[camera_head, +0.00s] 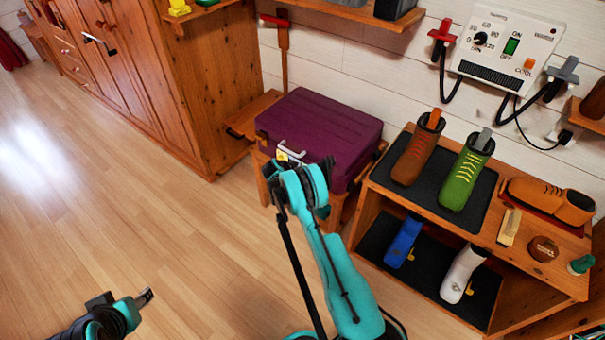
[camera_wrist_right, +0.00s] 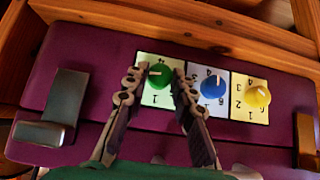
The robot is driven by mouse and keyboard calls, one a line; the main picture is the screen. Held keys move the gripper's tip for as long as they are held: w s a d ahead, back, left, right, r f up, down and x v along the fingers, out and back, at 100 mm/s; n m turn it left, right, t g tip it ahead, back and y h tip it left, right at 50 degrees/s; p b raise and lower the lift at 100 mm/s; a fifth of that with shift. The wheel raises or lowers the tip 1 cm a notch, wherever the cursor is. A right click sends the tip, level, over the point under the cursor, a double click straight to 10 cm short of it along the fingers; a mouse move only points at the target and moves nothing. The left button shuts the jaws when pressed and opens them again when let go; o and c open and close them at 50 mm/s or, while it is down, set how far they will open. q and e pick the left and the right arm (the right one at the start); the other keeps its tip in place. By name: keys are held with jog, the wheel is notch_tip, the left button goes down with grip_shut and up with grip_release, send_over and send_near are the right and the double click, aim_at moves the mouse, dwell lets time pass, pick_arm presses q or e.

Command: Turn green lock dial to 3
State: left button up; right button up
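The purple case (camera_head: 318,125) rests on a low wooden stand in the head view. In the right wrist view its front (camera_wrist_right: 90,60) carries the green dial (camera_wrist_right: 160,75) on a pale numbered plate. The dial's white mark points to the left in this view; fingers hide part of the plate's numbers, and I cannot read its setting surely. My right gripper (camera_wrist_right: 161,72) has its fingers apart, one on each side of the green dial, close to it; contact is unclear. My left gripper (camera_head: 146,297) is low at left, away from the case; its finger opening is unclear.
A blue dial (camera_wrist_right: 213,88) and a yellow dial (camera_wrist_right: 257,97) sit right of the green one, the blue close to my right finger. Metal latches (camera_wrist_right: 55,110) flank them. A shoe shelf (camera_head: 380,180) stands right of the case. The floor at left is clear.

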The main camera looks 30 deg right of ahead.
grip_shut()
jog(key=shift+s+d+f+m+t+y, duration=0.2)
jog(key=shift+m+t, duration=0.3)
jog(key=shift+t, duration=0.45)
jog(key=shift+s+a+r+m+t+y, duration=0.1)
jog(key=shift+m+t+y, duration=0.35)
jog(key=shift+t, duration=0.45)
jog(key=shift+s+d+f+m+t+y, duration=0.15)
jog(key=shift+m+t, duration=0.4)
jog(key=shift+t, duration=0.4)
jog(key=o, duration=1)
grip_release()
jog(key=shift+o, duration=0.2)
jog(key=shift+w+a+r, duration=0.1)
